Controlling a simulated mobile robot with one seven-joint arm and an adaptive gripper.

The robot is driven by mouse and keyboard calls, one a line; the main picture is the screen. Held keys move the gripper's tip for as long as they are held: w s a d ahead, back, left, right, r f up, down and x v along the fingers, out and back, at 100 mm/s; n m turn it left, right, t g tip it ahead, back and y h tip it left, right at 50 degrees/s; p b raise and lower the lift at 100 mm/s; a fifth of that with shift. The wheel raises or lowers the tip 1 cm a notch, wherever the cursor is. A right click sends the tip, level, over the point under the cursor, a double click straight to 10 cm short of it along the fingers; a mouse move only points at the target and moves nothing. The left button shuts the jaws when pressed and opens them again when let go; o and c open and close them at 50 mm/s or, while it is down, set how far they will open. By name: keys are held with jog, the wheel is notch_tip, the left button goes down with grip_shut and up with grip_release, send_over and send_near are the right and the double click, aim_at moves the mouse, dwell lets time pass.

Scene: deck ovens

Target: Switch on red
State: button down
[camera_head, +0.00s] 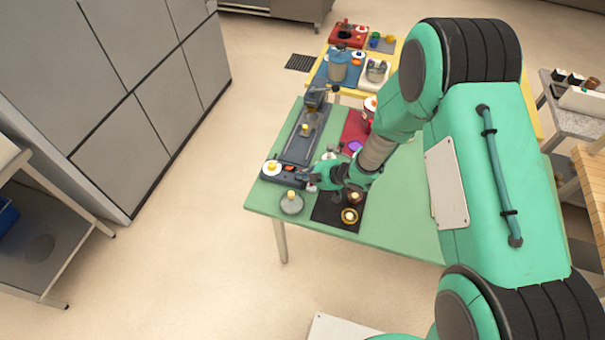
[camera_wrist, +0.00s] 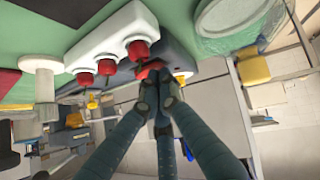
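A small red switch (camera_wrist: 148,70) sits on a dark grey housing (camera_wrist: 182,58) in the wrist view. In the head view an orange-red spot (camera_head: 290,168) shows on the dark box at the table's left edge. My gripper (camera_wrist: 158,84) has its slim green fingers together, with nothing seen between them. Its dark tips are right at the red switch; I cannot tell whether they touch it. In the head view my gripper (camera_head: 318,180) reaches left over the table, close to the dark box. Whether the switch is on cannot be seen.
A white box (camera_wrist: 112,35) with three red knobs stands beside the switch in the wrist view. A white spool-shaped piece (camera_wrist: 42,75) is left of it. The green table (camera_head: 405,225) also bears a round grey lidded item (camera_head: 292,204) and a black mat (camera_head: 328,212).

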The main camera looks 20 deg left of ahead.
jog(key=r+p, duration=0.1)
jog(key=r, duration=0.1)
jog(key=s+r+p, duration=0.1)
jog(key=shift+r, duration=0.4)
jog(key=p+v, duration=0.1)
jog(key=v, duration=0.8)
jog(key=shift+d+r, duration=0.15)
jog(key=shift+d, duration=0.2)
jog(key=shift+w+b, duration=0.2)
jog(key=shift+b, duration=1.6)
jog(key=shift+w+r+b, duration=0.1)
jog(key=shift+r+b, duration=0.35)
jog(key=shift+b, duration=0.65)
jog(key=b+x, duration=0.2)
jog(key=x, duration=0.8)
jog(key=shift+a+f+b, duration=0.15)
jog(key=shift+a+b, duration=0.05)
jog(key=shift+b, duration=0.2)
jog(key=shift+w+d+f+b, duration=0.1)
jog(key=shift+w+f+b, duration=0.1)
jog(key=shift+f, duration=0.3)
jog(key=shift+w+d+f+b, duration=0.1)
jog(key=shift+w+f, duration=0.15)
jog(key=shift+f, duration=0.25)
jog(key=shift+w+f, duration=0.3)
jog(key=shift+f, duration=0.35)
jog(key=shift+w+r+p, duration=0.1)
jog(key=shift+w+p, duration=0.05)
jog(key=shift+p, duration=0.5)
